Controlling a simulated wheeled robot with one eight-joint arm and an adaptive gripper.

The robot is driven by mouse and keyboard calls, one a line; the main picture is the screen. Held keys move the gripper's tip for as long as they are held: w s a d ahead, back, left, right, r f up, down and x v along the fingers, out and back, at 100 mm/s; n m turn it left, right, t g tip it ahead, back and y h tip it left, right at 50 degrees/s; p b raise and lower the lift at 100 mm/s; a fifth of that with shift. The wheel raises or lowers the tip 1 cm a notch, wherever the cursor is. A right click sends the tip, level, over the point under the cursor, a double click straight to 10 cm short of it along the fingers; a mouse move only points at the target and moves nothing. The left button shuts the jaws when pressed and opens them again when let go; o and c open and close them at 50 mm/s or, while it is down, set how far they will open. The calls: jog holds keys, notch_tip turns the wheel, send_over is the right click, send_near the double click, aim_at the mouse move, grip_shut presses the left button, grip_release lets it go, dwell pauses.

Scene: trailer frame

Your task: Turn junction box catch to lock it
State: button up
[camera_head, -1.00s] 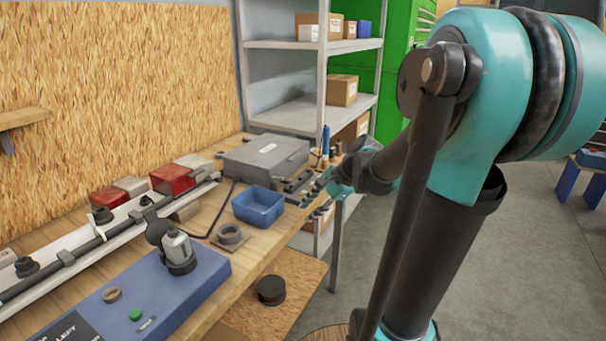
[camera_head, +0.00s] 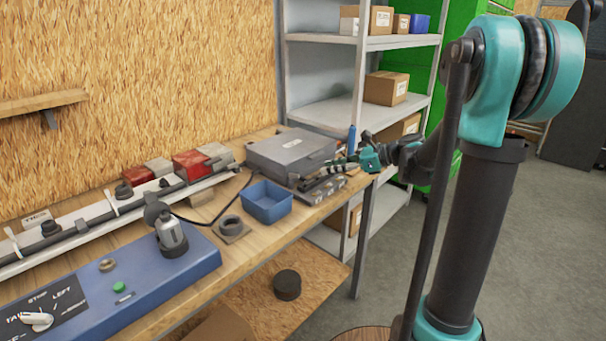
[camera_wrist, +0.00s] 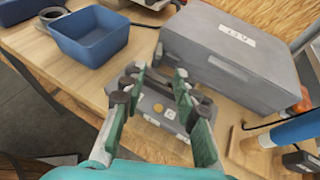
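A grey lidded box (camera_head: 290,152), which looks like the junction box, sits on the workbench near its far end. In the wrist view the box (camera_wrist: 240,50) is at the upper right, with a pale label on its lid. A small part on its front face (camera_wrist: 228,68) may be the catch; its position is too small to read. My gripper (camera_head: 343,168) is at the bench's right edge, beside the box. In the wrist view my gripper (camera_wrist: 157,80) has its green fingers apart, over a grey block (camera_wrist: 160,112) with round marks. I see nothing held between them.
A blue bin (camera_head: 266,203) stands in front of the box. A blue control panel (camera_head: 140,275) with a knob and a white trailer rail (camera_head: 110,225) lie to the left. A blue-handled tool (camera_wrist: 297,130) is right of my gripper. A shelf rack (camera_head: 330,100) stands behind.

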aim_at(294, 176)
jog(key=x, duration=1.1)
jog(key=shift+f, duration=0.1)
grip_shut()
